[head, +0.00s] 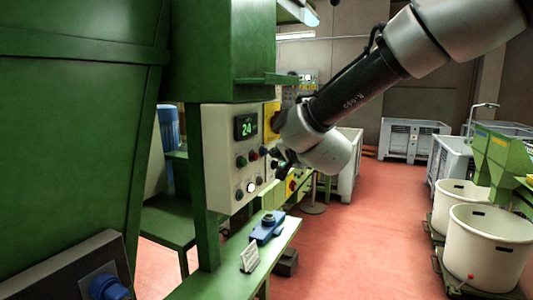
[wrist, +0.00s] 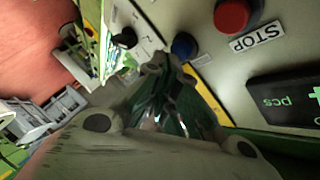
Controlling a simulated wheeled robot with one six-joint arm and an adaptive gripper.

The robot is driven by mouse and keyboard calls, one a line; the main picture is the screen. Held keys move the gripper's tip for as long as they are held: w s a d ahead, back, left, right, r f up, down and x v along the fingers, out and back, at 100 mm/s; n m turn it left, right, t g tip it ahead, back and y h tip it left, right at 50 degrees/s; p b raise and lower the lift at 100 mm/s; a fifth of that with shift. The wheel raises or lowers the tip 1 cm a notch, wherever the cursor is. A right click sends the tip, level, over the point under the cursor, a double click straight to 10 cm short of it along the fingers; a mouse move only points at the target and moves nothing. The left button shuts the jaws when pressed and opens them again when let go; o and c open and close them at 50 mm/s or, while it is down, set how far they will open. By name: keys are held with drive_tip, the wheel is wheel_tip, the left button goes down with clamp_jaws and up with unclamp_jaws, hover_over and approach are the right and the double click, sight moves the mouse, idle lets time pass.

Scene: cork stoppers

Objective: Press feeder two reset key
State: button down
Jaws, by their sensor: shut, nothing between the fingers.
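A pale control panel (head: 222,152) with a green-lit display (head: 246,127) reading 24 and several small buttons stands on the green machine. My gripper (head: 275,165) is at the panel's right edge in the head view, partly hidden by my wrist. In the wrist view my gripper (wrist: 158,62) is shut and empty, its tips beside a blue button (wrist: 183,46). I cannot tell whether they touch it. A red button (wrist: 232,15) with a STOP label (wrist: 257,37) is close by, and a black knob (wrist: 125,38) is on the other side. No label naming feeder two is readable.
A white-lit button (head: 251,187) is low on the panel. Below it, a green shelf (head: 225,270) holds a blue device (head: 267,230) and a small white card (head: 249,258). White tubs (head: 488,238) stand at right. The red floor between is open.

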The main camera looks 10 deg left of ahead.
drive_tip(key=shift+w+a, duration=0.1)
drive_tip(key=shift+a, duration=0.25)
idle(0.3)
drive_tip(key=shift+d, duration=0.1)
drive_tip(key=shift+s+d, duration=0.3)
drive_tip(key=shift+d, duration=0.4)
drive_tip(key=shift+d, duration=0.1)
drive_tip(key=shift+s+d, duration=0.3)
drive_tip(key=shift+d, duration=0.45)
drive_tip(key=shift+s+d, duration=0.25)
drive_tip(key=shift+d, duration=0.5)
drive_tip(key=shift+s+d, duration=0.3)
drive_tip(key=shift+d, duration=0.45)
